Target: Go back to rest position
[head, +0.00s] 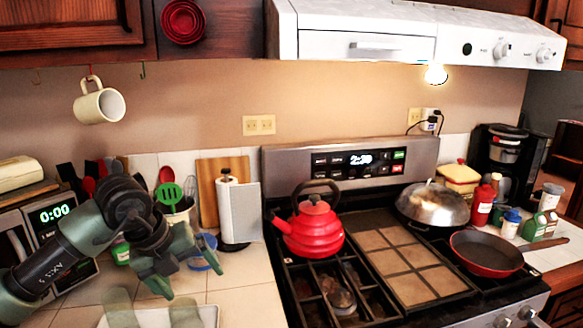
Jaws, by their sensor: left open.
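My left gripper (193,283) hangs over the tiled counter at the lower left. Its dark arm comes in from the left edge. Its two green fingers are spread apart, with nothing seen between them. My right gripper is out of view.
A pale tray (210,318) with blurred greenish shapes is below the gripper. The utensil crock and paper towel roll (239,210) stand close behind. A red kettle (315,228), a lidded pan (433,205) and a red skillet (487,253) are on the stove. A microwave (62,215) stands left.

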